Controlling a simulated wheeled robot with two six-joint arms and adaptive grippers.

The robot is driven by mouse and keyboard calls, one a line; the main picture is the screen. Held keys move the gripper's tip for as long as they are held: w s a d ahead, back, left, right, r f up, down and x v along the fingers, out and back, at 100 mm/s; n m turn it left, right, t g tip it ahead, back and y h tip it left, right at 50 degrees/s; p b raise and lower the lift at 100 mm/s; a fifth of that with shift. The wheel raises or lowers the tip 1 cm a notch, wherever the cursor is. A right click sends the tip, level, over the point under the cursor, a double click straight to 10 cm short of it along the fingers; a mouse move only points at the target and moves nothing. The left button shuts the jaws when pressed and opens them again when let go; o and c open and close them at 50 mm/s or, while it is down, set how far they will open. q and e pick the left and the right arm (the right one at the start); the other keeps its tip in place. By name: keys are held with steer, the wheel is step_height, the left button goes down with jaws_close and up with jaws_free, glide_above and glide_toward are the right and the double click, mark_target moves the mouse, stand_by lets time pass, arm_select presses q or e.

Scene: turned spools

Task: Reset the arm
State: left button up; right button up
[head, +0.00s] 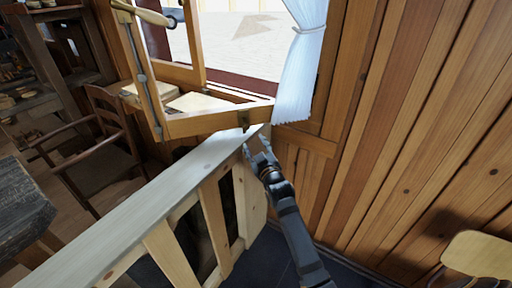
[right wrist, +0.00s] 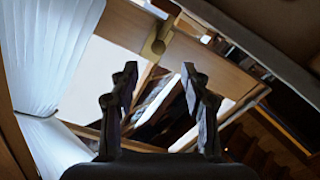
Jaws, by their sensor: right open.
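My right gripper (head: 256,143) is at the far end of the wooden railing, just below the lower frame of the open window (head: 205,122). In the right wrist view its two fingers (right wrist: 157,88) are spread apart with nothing between them. Behind the fingers in that view are the window frame and a brass-coloured fitting (right wrist: 157,38). My right arm reaches up from the bottom of the head view. My left gripper is not in view.
The pale railing (head: 140,205) runs diagonally left of my right arm. A white curtain (head: 302,65) hangs above the gripper. A plank wall (head: 400,120) stands on the right, with a chair (head: 480,253) at the lower right. A wooden armchair (head: 100,150) stands left.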

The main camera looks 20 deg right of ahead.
steer(key=shift+s, duration=0.45)
steer(key=s+d+f+m+g, duration=0.1)
steer(key=s+f+g, duration=0.35)
steer(key=f, duration=0.95)
steer(key=s+f+g, duration=0.2)
steer(key=s+f, duration=0.5)
steer(key=f, duration=0.6)
steer(key=s+d+f+m+g, duration=0.1)
steer(key=s+f+g, duration=0.3)
steer(key=f, duration=1)
steer(key=s+d+f+m+g, duration=0.1)
steer(key=s+f, duration=0.5)
steer(key=s, duration=0.7)
steer(key=s+d+f+g, duration=0.1)
steer(key=s+f+g, duration=0.2)
steer(key=s, duration=1)
steer(key=s+d+f+m+g, duration=0.1)
steer(key=s+d+f+g, duration=0.1)
steer(key=s+f, duration=0.8)
steer(key=s, duration=0.3)
steer(key=shift+m+p, duration=0.3)
steer(key=shift+w+d, duration=0.1)
